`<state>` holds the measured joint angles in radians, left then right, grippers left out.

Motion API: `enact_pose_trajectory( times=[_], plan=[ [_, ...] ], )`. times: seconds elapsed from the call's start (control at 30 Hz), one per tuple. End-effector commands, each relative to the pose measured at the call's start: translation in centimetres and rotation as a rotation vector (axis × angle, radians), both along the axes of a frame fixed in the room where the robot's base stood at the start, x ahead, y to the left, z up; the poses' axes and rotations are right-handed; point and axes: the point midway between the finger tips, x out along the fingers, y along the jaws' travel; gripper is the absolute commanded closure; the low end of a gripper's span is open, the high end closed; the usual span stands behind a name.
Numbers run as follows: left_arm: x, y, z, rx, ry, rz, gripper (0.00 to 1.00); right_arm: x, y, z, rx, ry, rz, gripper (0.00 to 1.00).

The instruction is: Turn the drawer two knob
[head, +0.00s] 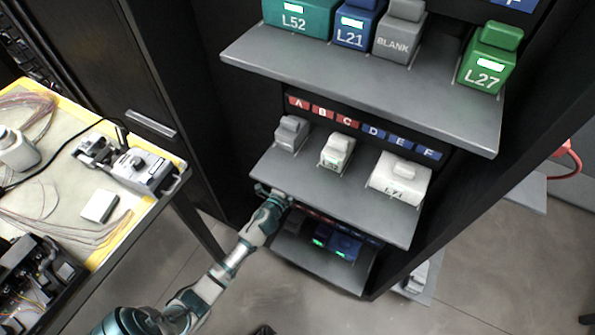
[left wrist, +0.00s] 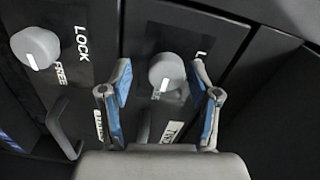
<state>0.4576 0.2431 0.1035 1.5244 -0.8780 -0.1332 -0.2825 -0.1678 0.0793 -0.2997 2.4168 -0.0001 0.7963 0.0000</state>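In the left wrist view a round grey knob (left wrist: 165,70) with a white mark stands on a dark panel, between the tips of my left gripper (left wrist: 162,78). The blue-padded fingers are open, one on each side of the knob; I cannot tell whether they touch it. The white mark points down in the picture. Labels beside this knob are partly hidden, so its drawer number cannot be read. In the head view my left gripper (head: 272,194) is at the left front edge of the middle shelf, and the knobs are hidden. My right gripper is not in view.
A second grey knob (left wrist: 35,47), with LOCK and FREE labels, is at the left. A dark handle (left wrist: 62,128) sits below it. In the head view, the middle shelf (head: 335,200) holds several modules, and a worktable (head: 60,210) stands at the left.

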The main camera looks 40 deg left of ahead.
Motion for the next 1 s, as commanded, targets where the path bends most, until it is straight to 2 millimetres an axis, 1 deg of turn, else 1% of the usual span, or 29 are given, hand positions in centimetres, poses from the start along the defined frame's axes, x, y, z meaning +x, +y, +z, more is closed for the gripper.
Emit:
enact_pose_trajectory(
  times=[0.17,0.27,0.37,0.6,0.7,0.83,1.0],
  plan=[
    [-0.1,0.2,0.1,-0.001,-0.002,0.002,0.38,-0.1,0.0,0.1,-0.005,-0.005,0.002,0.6],
    [-0.9,0.0,0.1,-0.001,-0.002,0.002,0.38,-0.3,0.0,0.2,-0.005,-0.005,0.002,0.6],
    [-2.6,-0.4,0.0,-0.001,-0.001,0.001,0.38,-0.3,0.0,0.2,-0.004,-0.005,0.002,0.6],
    [-7.8,-1.8,-0.1,-0.002,0.002,0.002,0.38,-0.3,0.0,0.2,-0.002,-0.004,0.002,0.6],
    [-9.6,-2.3,-0.1,-0.001,0.002,0.002,0.38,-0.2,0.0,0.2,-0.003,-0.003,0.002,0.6],
    [-11.0,-2.6,-0.1,-0.001,0.001,0.001,0.38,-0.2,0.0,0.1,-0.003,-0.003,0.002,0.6],
    [-11.6,-2.8,0.0,0.0,0.0,0.0,0.38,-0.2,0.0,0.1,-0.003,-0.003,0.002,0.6]
  ],
)
